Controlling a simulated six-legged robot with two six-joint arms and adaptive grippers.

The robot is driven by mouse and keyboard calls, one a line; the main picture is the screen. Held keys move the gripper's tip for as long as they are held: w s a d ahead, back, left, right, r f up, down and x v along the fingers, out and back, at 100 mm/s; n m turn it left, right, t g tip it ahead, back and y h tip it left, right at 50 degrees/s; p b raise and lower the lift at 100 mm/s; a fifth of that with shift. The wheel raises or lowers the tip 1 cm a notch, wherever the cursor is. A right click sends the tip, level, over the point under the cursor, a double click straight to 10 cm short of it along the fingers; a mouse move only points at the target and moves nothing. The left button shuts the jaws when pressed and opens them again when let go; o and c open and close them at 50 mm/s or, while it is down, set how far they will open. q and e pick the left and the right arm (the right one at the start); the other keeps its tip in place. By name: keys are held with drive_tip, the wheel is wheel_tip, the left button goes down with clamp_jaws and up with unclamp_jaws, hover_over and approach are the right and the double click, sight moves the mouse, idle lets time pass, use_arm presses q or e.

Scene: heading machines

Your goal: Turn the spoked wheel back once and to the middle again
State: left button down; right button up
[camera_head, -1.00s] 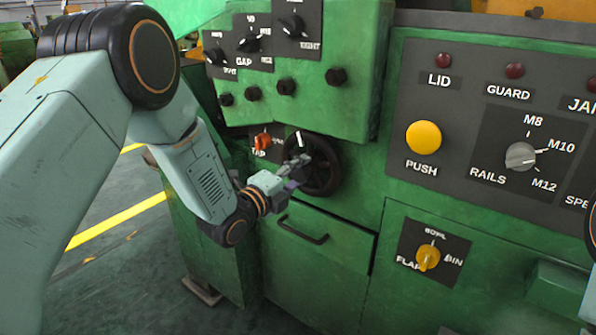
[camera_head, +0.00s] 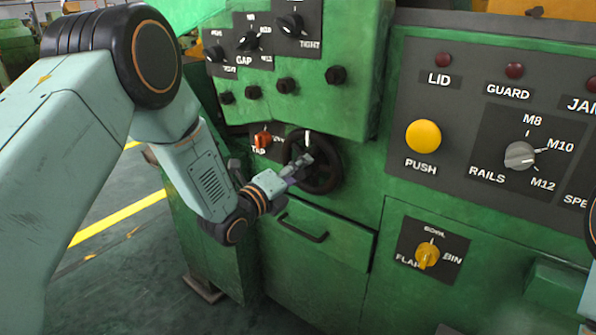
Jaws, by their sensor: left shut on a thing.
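The dark spoked wheel (camera_head: 331,176) is mounted upright on the green machine front, below the panel with the gap knobs. A white mark shows at its top. My left gripper (camera_head: 301,168) reaches in from the left and is shut on the wheel, at its left and middle part. The fingers hide some of the spokes and hub, so the exact hold is hard to see. My right gripper is not in view; only a dark piece of an arm shows at the right edge.
An orange-red switch (camera_head: 262,139) sits just left of the wheel. A drawer with a dark handle (camera_head: 303,228) is below it. To the right are a yellow push button (camera_head: 423,137), a grey rails knob (camera_head: 520,156) and a yellow flap knob (camera_head: 427,255).

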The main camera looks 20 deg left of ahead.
use_arm(q)
drive_tip(key=c, duration=0.8)
unclamp_jaws()
drive_tip(key=shift+v, duration=6)
